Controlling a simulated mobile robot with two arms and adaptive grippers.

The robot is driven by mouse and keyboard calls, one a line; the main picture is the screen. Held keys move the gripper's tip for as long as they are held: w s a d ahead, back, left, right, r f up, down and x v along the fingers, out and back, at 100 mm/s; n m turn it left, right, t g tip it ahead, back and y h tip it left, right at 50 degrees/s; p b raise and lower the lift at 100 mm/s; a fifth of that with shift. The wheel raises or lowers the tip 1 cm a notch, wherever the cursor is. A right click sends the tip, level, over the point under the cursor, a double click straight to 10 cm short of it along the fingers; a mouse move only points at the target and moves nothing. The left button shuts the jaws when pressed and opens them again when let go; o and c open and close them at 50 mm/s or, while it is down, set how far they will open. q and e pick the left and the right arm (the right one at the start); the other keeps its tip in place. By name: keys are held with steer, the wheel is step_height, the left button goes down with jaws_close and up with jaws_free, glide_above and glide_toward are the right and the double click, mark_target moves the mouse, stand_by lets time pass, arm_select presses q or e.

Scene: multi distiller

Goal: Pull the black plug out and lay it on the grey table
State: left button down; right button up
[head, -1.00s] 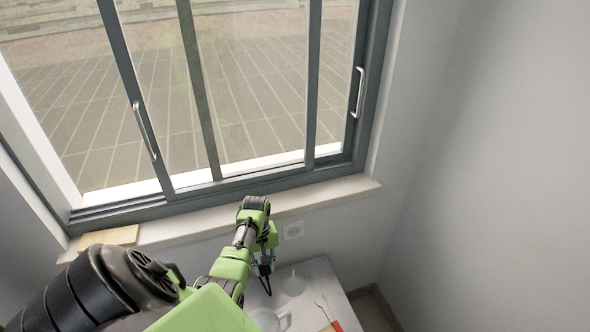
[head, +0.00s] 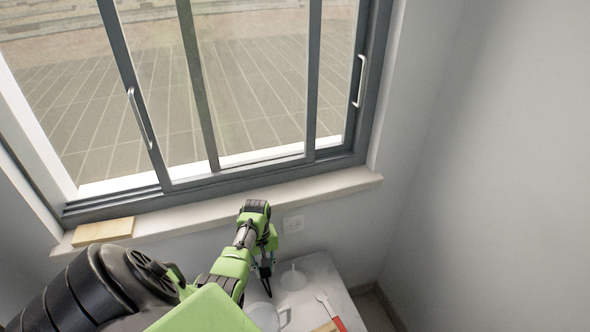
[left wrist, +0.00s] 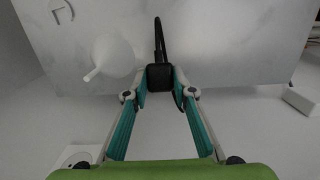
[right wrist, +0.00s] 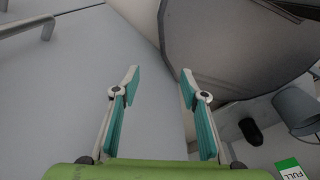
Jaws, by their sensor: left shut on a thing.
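The plug's black cord runs up across the table (left wrist: 235,50) in that view. The plug is out of the white wall socket (head: 293,224), which also shows at the lower left of the left wrist view (left wrist: 76,157). I cannot tell whether the plug touches the table. My right gripper (right wrist: 160,82) is open and empty, and is outside the head view.
A white funnel (head: 294,279) stands on the table close to the left gripper. A clear jug (head: 264,316) and a red-handled tool (head: 337,321) are nearer. The sill bears a wooden block (head: 104,231). A grey round object (right wrist: 230,45) is beyond the right gripper.

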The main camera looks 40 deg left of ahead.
arm_select(q)
steer(key=shift+f+b, duration=2.45)
steer(key=shift+f, duration=0.85)
steer(key=c, duration=1.6)
jaws_free()
steer(key=r, duration=0.8)
steer(key=a+r, duration=0.1)
steer(key=r, duration=0.3)
steer(key=shift+w, duration=0.2)
step_height(320, 180, up, 12)
steer(key=p, duration=1.4)
